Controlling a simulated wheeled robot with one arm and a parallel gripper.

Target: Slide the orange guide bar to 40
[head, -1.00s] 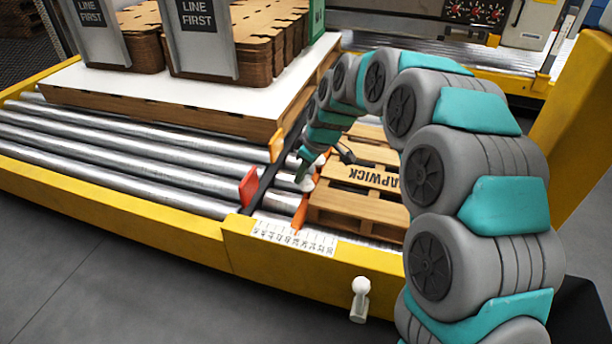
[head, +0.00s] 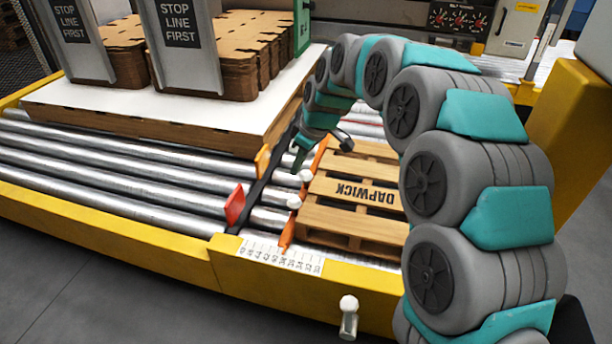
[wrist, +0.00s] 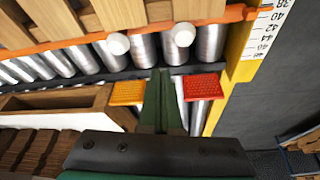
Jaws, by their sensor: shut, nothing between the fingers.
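The orange guide bar (head: 288,232) lies along the left side of the wooden pallet (head: 335,215), with two white knobs (head: 305,176) on it. In the wrist view the bar (wrist: 225,16) crosses the top, and its right end lies near the 40 mark of the white scale (wrist: 268,30); I cannot read it exactly. The scale also shows in the head view (head: 280,256). My gripper (wrist: 160,73) is shut and empty. In the wrist view its tips show over the dark rail, below the gap between the knobs. In the head view my gripper (head: 297,166) is beside the far knob.
A red stop plate (head: 235,205) and an orange one (head: 262,160) stand along the dark rail (head: 262,185). A white-topped platform (head: 130,98) with cardboard stacks is at the left. A white-knobbed lever (head: 348,318) is on the yellow front frame. Bare rollers (head: 120,185) lie to the left.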

